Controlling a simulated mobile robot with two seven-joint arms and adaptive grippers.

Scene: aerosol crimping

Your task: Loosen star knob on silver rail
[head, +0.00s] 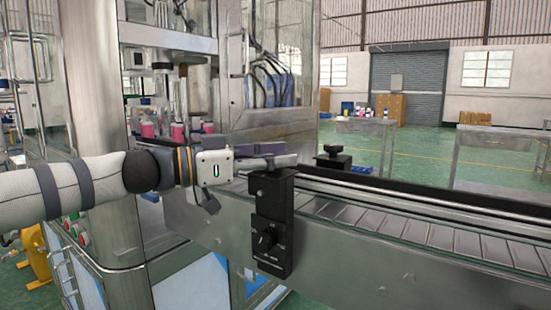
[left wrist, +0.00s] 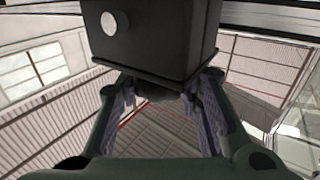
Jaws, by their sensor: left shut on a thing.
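The silver rail (head: 400,197) runs along the side of the conveyor. A black bracket (head: 273,200) is mounted at its near end, on the conveyor's side. My left gripper (head: 282,160) reaches in from the left at the bracket's top. In the left wrist view, the bracket's black block (left wrist: 155,40) with a round silver screw fills the upper middle. The dark star knob (left wrist: 155,92) sticks out of this block, between my left fingers, which are shut on it. Its lobes are mostly hidden by the block and fingers. My right gripper is not in view.
A second black bracket with a knob (head: 333,152) stands on the conveyor's far side. The slatted conveyor belt (head: 425,232) extends right. A machine frame (head: 100,100) with pink containers (head: 178,132) stands at left. A metal table (head: 497,150) stands far right, with open green floor around it.

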